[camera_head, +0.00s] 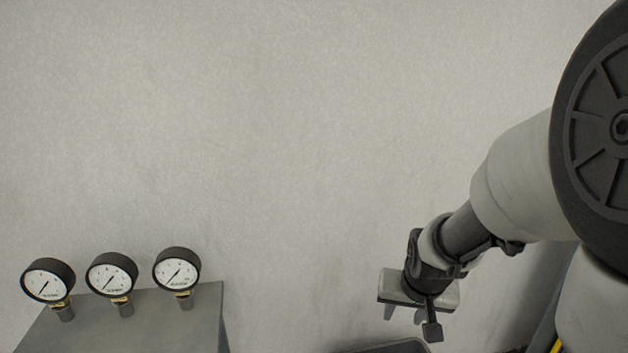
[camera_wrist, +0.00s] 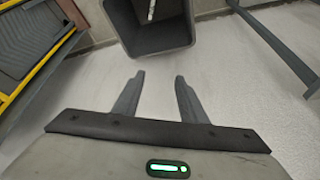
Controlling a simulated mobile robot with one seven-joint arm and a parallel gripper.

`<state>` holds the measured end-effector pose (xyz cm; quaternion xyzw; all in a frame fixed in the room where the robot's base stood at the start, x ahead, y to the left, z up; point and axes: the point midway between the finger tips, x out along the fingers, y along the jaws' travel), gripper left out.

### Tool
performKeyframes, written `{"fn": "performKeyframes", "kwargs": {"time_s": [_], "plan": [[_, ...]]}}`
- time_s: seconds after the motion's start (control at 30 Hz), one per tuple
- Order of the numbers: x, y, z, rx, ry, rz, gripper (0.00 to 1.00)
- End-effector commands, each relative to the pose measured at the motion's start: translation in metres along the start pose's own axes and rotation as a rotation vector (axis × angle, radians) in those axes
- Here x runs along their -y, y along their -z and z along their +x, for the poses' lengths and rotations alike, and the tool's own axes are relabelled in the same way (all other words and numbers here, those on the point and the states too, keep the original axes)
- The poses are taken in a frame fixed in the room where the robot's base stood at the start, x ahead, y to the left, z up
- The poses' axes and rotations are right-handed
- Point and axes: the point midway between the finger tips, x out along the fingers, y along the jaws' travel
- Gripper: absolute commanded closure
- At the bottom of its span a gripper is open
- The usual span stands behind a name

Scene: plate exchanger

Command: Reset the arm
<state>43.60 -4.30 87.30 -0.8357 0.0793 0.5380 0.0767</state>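My arm comes in from the right of the head view and reaches down and left in front of the wall. My gripper (camera_head: 403,314) is at its lower end, pointing down. In the wrist view my gripper (camera_wrist: 159,78) has its two fingers apart, with nothing between them. Beyond the fingertips is a dark grey open bin (camera_wrist: 164,47), apart from them. A small pale object (camera_wrist: 151,11) shows inside the bin, cut off by the top edge.
Three round gauges (camera_head: 111,274) stand on a grey box (camera_head: 150,325) at the lower left. Behind is a bare wall (camera_head: 280,130). The wrist view shows a yellow-edged rack (camera_wrist: 40,70) at left, a dark bar (camera_wrist: 275,40) at right and clear floor (camera_wrist: 240,85).

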Motion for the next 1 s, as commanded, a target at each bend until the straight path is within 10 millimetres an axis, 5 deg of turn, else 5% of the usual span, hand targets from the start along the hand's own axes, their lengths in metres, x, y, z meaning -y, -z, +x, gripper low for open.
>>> {"fn": "performKeyframes", "kwargs": {"time_s": [0.1,0.3,0.7,1.0], "plan": [[0.01,-0.007,-0.065,-0.028,0.028,-0.047,0.62],[0.015,-0.038,-0.139,-0.044,0.05,-0.121,0.62],[0.013,-0.096,-0.212,-0.072,0.058,-0.217,0.62],[0.016,-0.063,-0.281,-0.064,0.057,-0.214,0.62]]}}
